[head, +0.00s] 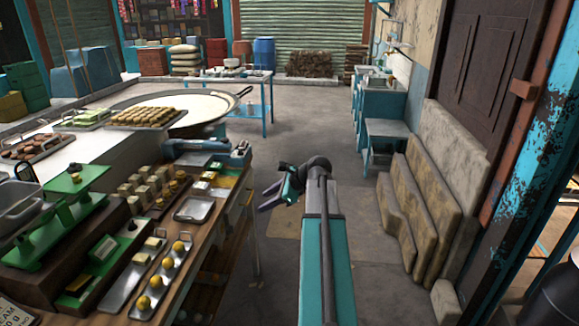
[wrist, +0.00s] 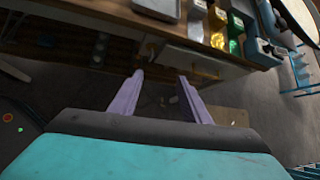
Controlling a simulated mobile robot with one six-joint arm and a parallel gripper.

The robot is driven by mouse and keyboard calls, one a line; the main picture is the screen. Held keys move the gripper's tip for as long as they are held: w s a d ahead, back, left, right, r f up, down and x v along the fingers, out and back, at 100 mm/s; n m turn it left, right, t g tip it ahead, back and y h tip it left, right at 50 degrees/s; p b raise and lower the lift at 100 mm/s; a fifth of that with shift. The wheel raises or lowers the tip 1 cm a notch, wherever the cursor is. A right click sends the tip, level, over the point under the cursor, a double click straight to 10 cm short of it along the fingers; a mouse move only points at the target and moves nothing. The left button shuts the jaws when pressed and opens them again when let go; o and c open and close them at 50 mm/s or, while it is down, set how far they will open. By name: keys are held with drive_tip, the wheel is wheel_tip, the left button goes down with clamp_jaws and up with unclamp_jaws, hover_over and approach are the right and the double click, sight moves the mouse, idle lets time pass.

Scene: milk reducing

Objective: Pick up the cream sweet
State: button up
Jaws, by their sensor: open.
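Small pale cream pieces (head: 141,258) lie on a metal tray near the front of the counter, beside a row of round orange-yellow sweets (head: 167,263). I cannot tell for certain which piece is the cream sweet. My gripper (head: 268,199) is out over the aisle, to the right of the counter and apart from it. In the wrist view, its two purple fingers (wrist: 160,77) are spread with nothing between them. No cream sweet can be made out clearly in the wrist view.
The wooden counter (head: 213,233) holds an empty metal tray (head: 194,209), a green scale (head: 75,212) and several small boxes. A wide pan (head: 205,108) stands behind. Stone slabs (head: 428,215) lean at the right wall. The aisle floor (head: 305,125) beyond my arm is clear.

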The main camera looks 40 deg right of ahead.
drive_tip(key=s+a+f+n+g, duration=0.2)
drive_tip(key=a+f+n+g, duration=0.15)
drive_tip(key=a+f, duration=0.65)
drive_tip(key=s+a+f+n+g+y+b, duration=0.1)
drive_tip(key=s+a+f+n+g, duration=0.3)
drive_tip(key=a+f, duration=0.65)
drive_tip(key=s+a+f+n, duration=0.1)
drive_tip(key=a+f+n, duration=0.55)
drive_tip(key=f, duration=0.65)
drive_tip(key=s+a+f+n+g+h, duration=0.1)
drive_tip(key=s+a+f+n, duration=0.3)
drive_tip(key=s, duration=0.5)
drive_tip(key=s+a+f+n+g+h, duration=0.1)
drive_tip(key=s+a+f+n+g, duration=0.2)
drive_tip(key=s+a+f+n, duration=0.2)
drive_tip(key=s+a+f+n+g+h+b, duration=0.1)
drive_tip(key=s+a+f+n, duration=0.4)
drive_tip(key=s, duration=0.8)
wheel_tip(320, 180, down, 3)
drive_tip(key=shift+a+f+g+h, duration=0.15)
drive_tip(key=shift+a+g+h, duration=0.25)
drive_tip(key=shift+g, duration=0.65)
drive_tip(key=shift+d, duration=0.1)
drive_tip(key=shift+c, duration=0.4)
drive_tip(key=shift+c, duration=1.1)
